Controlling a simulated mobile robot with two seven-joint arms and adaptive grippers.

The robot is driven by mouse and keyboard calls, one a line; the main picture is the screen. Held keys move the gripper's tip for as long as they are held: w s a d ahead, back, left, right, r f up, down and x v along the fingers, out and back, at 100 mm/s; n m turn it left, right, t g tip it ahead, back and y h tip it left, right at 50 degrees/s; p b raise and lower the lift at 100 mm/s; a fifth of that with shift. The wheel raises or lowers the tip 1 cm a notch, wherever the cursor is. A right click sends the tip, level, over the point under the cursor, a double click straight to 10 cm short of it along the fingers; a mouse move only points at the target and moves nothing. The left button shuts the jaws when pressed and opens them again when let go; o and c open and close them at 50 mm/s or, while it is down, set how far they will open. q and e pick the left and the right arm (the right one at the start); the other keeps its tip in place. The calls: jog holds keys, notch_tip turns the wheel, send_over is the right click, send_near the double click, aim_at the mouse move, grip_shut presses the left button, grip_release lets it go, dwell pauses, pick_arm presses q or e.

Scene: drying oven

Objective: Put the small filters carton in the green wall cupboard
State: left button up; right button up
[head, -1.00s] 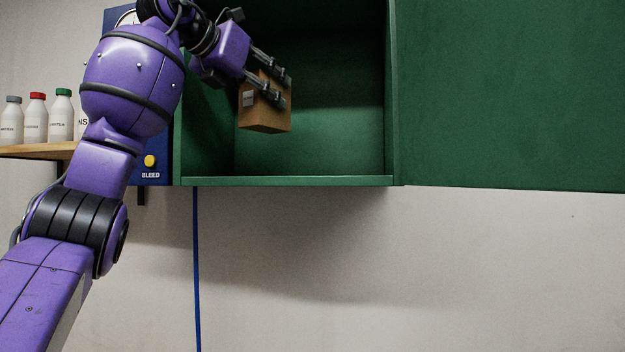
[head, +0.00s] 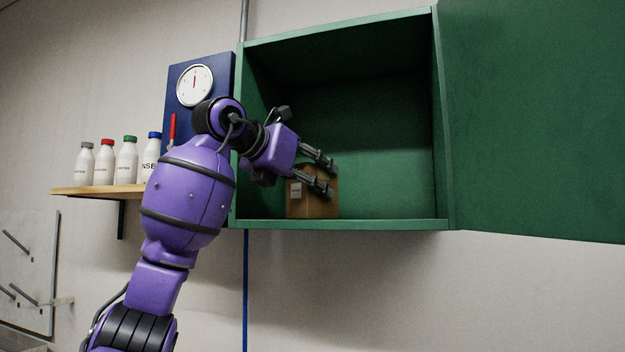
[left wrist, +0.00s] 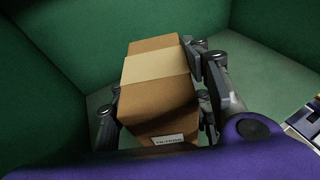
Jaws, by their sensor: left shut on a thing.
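The small brown filters carton (head: 312,205) is inside the green wall cupboard (head: 345,224), low and near the left side. It looks upright and at or very near the cupboard floor; I cannot tell if it touches. My left gripper (head: 326,176) reaches in from the left and is shut on the carton. In the left wrist view the carton (left wrist: 158,92), with a pale tape band and a label, sits between the fingers (left wrist: 155,100). The cupboard's green walls (left wrist: 75,40) surround it. My right gripper is not in view.
The cupboard door (head: 540,120) stands open to the right. Left of the cupboard are a blue panel with a gauge (head: 195,86) and a wooden shelf (head: 95,190) with several bottles (head: 127,162). The cupboard's right half is empty.

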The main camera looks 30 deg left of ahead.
pick_arm(q)
jog(key=shift+d, duration=0.15)
jog(key=o, duration=1.4)
jog(key=shift+f, duration=0.1)
jog(key=shift+r, duration=0.2)
jog(key=v, duration=1.2)
jog(key=shift+b, duration=0.3)
